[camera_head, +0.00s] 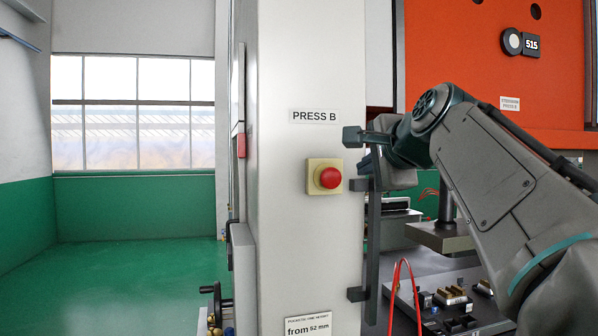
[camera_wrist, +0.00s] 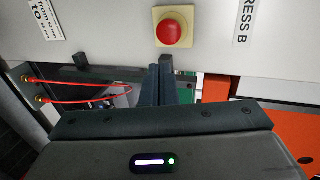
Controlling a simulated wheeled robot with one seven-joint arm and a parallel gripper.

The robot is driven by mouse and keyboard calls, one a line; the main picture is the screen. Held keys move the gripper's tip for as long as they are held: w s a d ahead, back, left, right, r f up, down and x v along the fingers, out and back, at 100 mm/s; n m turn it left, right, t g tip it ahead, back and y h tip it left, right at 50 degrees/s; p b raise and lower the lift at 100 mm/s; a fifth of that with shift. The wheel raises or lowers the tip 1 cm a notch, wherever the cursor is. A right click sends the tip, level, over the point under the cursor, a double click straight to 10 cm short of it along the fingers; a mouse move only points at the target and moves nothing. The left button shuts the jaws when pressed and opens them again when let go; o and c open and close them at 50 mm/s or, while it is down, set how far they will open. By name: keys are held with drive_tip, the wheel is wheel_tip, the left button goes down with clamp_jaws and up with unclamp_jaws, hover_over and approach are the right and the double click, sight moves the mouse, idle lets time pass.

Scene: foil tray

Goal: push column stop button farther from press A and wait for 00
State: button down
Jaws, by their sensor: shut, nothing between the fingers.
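A red stop button (camera_head: 330,177) on a square yellow base sits on the front face of a pale column (camera_head: 290,240), under a PRESS B label. It looks unpressed, though I cannot be sure. The button also shows at the top middle of the wrist view (camera_wrist: 172,30). My gripper (camera_head: 352,137) is shut and empty, by the column's right edge, above and right of the button in the head view. In the wrist view its fingers (camera_wrist: 163,78) lie just below the button, apart from it. A small display (camera_head: 532,44) on the orange press reads 515.
A dark vertical bar with brackets (camera_head: 373,250) runs along the column's right side, below my gripper. Red cables (camera_head: 402,275) hang right of it. The orange press (camera_head: 460,60) and a bench with fixtures (camera_head: 450,297) stand at right. Green floor (camera_head: 120,280) is open at left.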

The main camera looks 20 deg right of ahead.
sight(334, 179)
idle(0.3)
drive_tip(key=p+x, duration=0.1)
drive_tip(key=x, duration=0.3)
drive_tip(key=r+p+x, duration=0.1)
drive_tip(key=x, duration=0.4)
drive_tip(key=p+x, duration=0.2)
drive_tip(key=x, duration=0.2)
drive_tip(key=shift+w, duration=0.6)
drive_tip(key=shift+d, duration=0.15)
